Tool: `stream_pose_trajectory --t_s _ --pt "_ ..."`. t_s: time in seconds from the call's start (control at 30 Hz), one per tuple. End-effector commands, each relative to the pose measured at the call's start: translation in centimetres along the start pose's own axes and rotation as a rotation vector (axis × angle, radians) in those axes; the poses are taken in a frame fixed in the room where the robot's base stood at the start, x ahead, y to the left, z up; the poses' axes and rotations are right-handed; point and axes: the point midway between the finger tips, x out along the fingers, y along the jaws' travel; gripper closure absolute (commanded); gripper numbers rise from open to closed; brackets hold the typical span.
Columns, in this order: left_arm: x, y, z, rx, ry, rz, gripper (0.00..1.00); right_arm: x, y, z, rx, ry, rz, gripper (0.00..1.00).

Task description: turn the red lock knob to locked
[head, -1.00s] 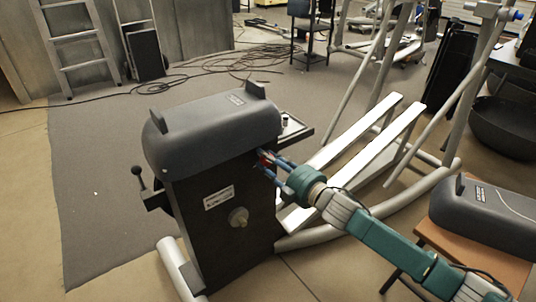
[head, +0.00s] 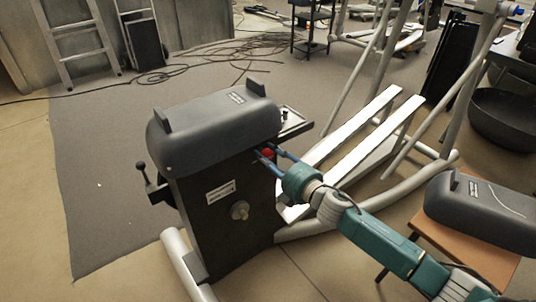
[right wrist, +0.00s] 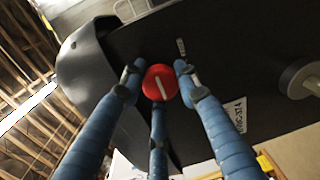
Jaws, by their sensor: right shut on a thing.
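The red lock knob (head: 268,152) sits on the dark side panel of the machine housing (head: 215,135), under its grey cover. In the right wrist view the knob (right wrist: 158,75) is a round red disc with a pale pointer bar, tilted slightly from the picture's vertical. A small pale mark (right wrist: 181,47) is on the panel beyond it. My right gripper (head: 267,156) has its blue fingers around the knob; the right wrist view shows fingers (right wrist: 158,88) on both sides and below. It is shut on the knob. My left gripper is not in view.
A round grey hub (head: 239,210) and a white label (head: 221,192) are lower on the panel. A black-knobbed lever (head: 141,166) sticks out left. White rails (head: 350,135) lie behind my right arm. A grey cover (head: 485,212) rests on a wooden table (head: 470,250) at right.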

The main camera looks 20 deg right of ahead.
Motion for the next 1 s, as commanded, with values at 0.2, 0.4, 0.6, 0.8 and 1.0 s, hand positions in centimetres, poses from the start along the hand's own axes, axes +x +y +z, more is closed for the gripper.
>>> stream_pose_trajectory --t_s 0.2,0.4,0.6,0.8,1.0 --pt "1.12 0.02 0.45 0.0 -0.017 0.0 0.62 -0.04 -0.21 -0.31 -0.041 0.002 -0.003 0.95" --pt "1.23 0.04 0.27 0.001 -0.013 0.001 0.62 -0.04 -0.25 -0.32 -0.048 0.002 -0.003 0.95" --pt "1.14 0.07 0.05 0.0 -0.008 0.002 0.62 -0.05 -0.27 -0.33 -0.049 0.002 -0.004 0.95" --pt "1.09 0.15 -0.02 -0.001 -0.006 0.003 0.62 -0.04 -0.22 -0.25 -0.048 0.001 -0.003 0.6" --pt "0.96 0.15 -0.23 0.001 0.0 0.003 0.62 -0.21 -0.17 -0.12 -0.048 -0.002 -0.003 0.6"
